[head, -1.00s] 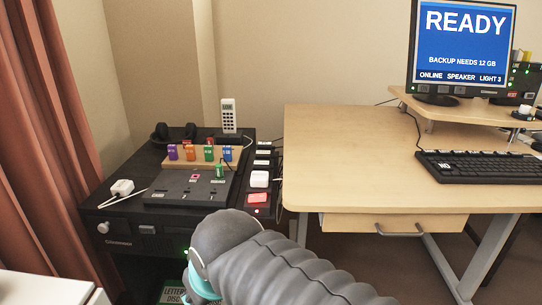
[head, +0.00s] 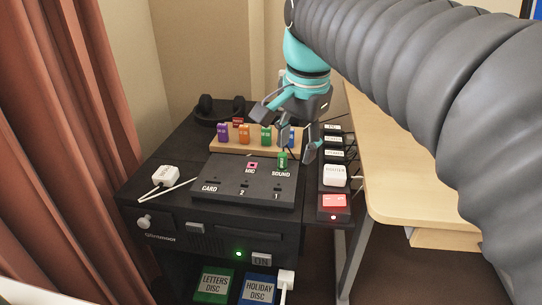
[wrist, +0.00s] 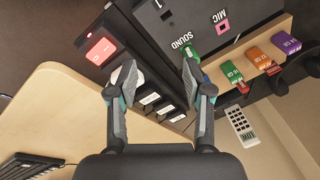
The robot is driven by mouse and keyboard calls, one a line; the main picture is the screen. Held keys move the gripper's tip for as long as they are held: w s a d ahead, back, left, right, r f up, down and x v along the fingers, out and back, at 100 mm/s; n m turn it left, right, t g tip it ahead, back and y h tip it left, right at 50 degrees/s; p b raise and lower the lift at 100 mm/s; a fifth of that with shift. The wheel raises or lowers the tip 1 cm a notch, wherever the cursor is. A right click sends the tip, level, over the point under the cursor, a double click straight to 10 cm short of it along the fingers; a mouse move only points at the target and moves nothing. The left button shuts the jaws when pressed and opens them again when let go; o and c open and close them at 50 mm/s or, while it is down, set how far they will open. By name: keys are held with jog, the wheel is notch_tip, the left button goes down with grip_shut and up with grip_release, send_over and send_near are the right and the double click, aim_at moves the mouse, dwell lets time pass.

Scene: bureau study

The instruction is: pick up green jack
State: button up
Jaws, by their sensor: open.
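The green jack (head: 282,159) stands upright at the SOUND socket of the black panel (head: 226,184) on the dark cabinet. In the wrist view the green jack (wrist: 194,50) shows beside the SOUND label, next to the tip of the right-hand finger and partly hidden by it. My gripper (head: 285,135) is open and empty, over the back right of the panel, close to the jack. In the wrist view its fingers (wrist: 158,76) are spread apart, and the jack lies outside the gap between them, beyond the right-hand finger.
A wooden rack (head: 217,147) behind the panel holds purple, orange, green (head: 266,135) and blue sticks; my gripper partly covers the blue one. A power strip with a white plug (head: 335,175) and red switch (head: 333,201) runs along the right. The desk (head: 400,190) stands beyond it.

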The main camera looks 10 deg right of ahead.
aim_at(282, 153)
jog(key=w+r+m+g+b, duration=0.1)
jog(key=w+r+m+g, duration=0.1)
jog(key=w+r+m, duration=0.45)
jog(key=f+b, duration=0.1)
jog(key=f, duration=0.4)
jog(key=w+f+m+b, duration=0.1)
jog(key=f+b, duration=0.1)
jog(key=f, duration=0.3)
jog(key=w+f+m+b, duration=0.1)
jog(key=f, duration=0.4)
jog(key=shift+w+f+b, duration=0.15)
jog(key=shift+f+b, duration=0.05)
jog(key=shift+b, duration=0.2)
jog(key=c, duration=0.9)
